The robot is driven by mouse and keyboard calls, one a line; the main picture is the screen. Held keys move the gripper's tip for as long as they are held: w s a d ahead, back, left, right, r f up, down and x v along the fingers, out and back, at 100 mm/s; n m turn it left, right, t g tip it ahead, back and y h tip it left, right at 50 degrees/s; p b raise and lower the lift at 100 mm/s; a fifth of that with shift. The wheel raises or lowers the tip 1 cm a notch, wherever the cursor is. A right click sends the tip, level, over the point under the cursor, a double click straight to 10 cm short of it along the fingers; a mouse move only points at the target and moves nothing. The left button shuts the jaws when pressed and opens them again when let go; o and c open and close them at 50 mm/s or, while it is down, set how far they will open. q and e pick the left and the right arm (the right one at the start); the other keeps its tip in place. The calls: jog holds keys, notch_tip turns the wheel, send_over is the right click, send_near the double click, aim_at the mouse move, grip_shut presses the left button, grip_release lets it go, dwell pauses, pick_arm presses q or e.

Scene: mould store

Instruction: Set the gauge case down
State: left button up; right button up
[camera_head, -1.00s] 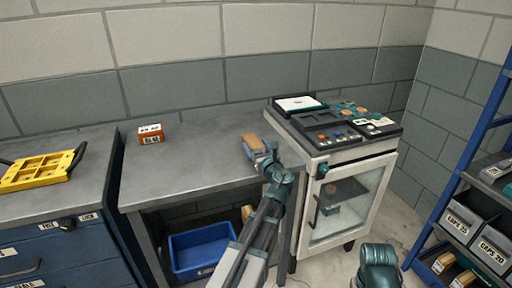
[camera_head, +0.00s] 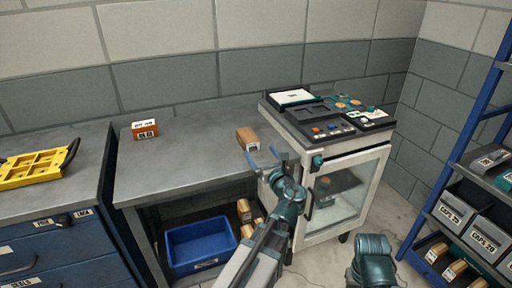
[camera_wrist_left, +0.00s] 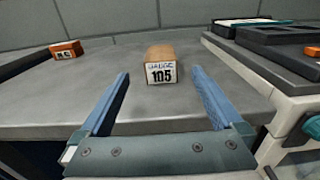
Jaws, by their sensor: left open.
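The gauge case (camera_head: 247,139) is a small wooden-brown block standing on the grey bench top (camera_head: 190,155), near its right end. In the left wrist view the case (camera_wrist_left: 161,68) shows a white front label reading "GAUGE 105". My left gripper (camera_head: 263,158) is open and empty, on the near side of the case and apart from it. In the left wrist view its two blue fingers (camera_wrist_left: 160,76) point toward the case, one to each side of the picture. My right gripper is out of view.
An orange labelled box (camera_head: 145,130) stands at the bench's back left. A white cabinet with a dark control top (camera_head: 318,130) adjoins the bench on the right. A blue bin (camera_head: 200,243) is below. The bench middle is clear.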

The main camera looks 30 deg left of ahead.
pick_arm(q)
jog(key=shift+v, duration=0.9)
jog(key=s+d+f+n+g+h+p, duration=0.1)
jog(key=s+d+n+g+h+p, duration=0.5)
jog(key=s+d+n+p, duration=0.3)
jog(key=s+d+f+n+g+h+p, duration=0.1)
jog(key=s+d+n+g+h+p, duration=0.4)
jog(key=s+d+n+p, duration=0.5)
jog(key=d+n+h, duration=0.1)
jog(key=d+n, duration=0.2)
jog(key=d, duration=0.4)
jog(key=shift+s+f+g+h, duration=0.2)
jog(key=shift+s+g+h, duration=0.1)
jog(key=shift+s+g, duration=0.1)
jog(key=shift+d, duration=0.1)
jog(key=shift+c, duration=0.3)
